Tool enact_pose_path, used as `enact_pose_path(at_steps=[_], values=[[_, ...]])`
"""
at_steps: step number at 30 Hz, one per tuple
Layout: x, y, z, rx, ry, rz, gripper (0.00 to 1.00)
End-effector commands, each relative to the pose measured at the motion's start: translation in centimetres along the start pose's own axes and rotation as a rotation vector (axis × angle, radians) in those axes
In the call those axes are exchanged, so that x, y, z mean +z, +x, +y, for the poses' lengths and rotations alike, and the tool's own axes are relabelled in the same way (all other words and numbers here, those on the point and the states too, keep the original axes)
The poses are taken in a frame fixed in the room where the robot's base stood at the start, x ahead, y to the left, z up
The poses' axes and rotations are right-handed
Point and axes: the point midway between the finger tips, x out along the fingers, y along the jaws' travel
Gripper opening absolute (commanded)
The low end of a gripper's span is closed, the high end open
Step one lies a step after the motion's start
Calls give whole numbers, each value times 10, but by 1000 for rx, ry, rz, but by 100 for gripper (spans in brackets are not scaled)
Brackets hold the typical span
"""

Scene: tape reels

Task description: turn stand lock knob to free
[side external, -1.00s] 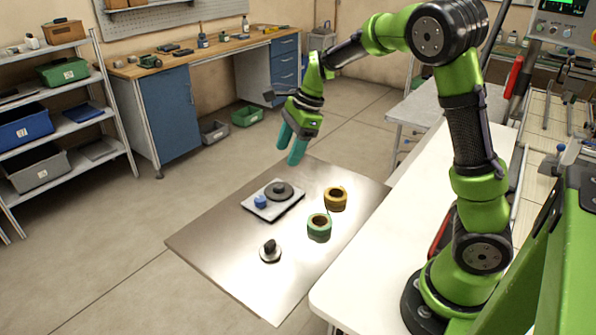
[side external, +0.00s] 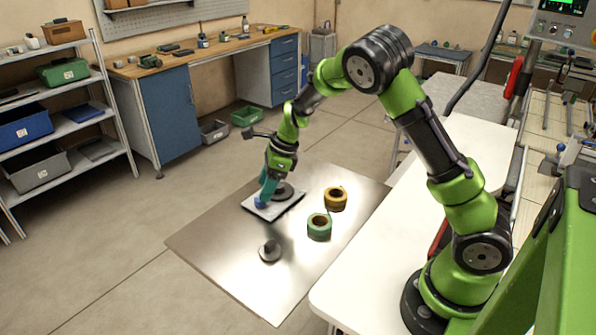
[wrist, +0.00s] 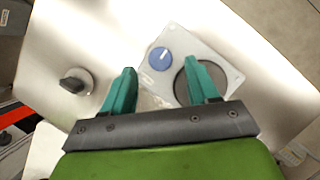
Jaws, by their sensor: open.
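The stand is a light grey plate (side external: 284,207) with a dark round disc (side external: 285,190) and a small blue knob (side external: 260,204) on top. In the wrist view the blue knob (wrist: 160,58) shows a white line slanting up to the right. The plate (wrist: 212,52) and part of the disc (wrist: 181,86) show beside it. My gripper (side external: 267,190) is low over the plate at the knob. In the wrist view my gripper (wrist: 160,68) is open, its teal fingers apart, with the knob in line with the gap. I cannot tell whether a finger touches it.
A dark-handled round piece (side external: 269,252) sits on the metal sheet (side external: 215,240) in front of the stand. A yellow tape roll (side external: 335,199) and a green one (side external: 319,227) stand to the right. The sheet's left part is bare.

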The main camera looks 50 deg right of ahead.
Motion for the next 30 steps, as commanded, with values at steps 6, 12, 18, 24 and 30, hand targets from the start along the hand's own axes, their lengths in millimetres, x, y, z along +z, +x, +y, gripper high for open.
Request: enact_pose_path(at_steps=[6, 12, 18, 24, 30], values=[[0, 29, 0, 1, -1, 2, 59], [0, 37, 0, 0, -1, 0, 59], [0, 37, 0, 0, -1, 0, 59], [0, 36, 0, 0, -1, 0, 30], [0, 36, 0, 0, -1, 0, 3]])
